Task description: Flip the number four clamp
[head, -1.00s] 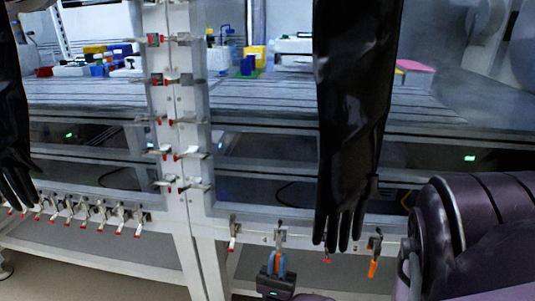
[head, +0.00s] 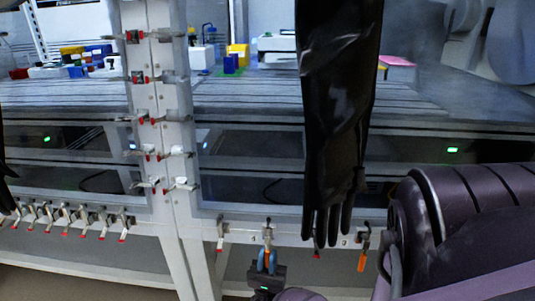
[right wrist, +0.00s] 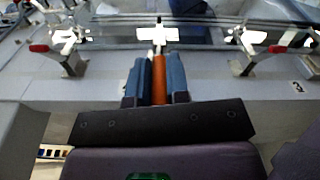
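Toggle clamps line the lower front rim of the glovebox. One with an orange handle (right wrist: 159,82) hangs in front of my right gripper (head: 267,262); in the head view its metal top (head: 268,234) shows above the fingers. The gripper's two blue fingers lie on either side of the handle, with no clear gap, so it looks shut on it. In the right wrist view the gripper (right wrist: 158,84) points at the clamp's pale metal body. Another orange-handled clamp (head: 363,248) hangs farther right. My left gripper is not in view.
Red-tipped clamps flank it, one at left (head: 220,233) and one at right (head: 317,252). A black glove (head: 338,110) hangs down just right of the gripper. More clamps run along the white post (head: 160,185) and the left rim. My arm fills the lower right.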

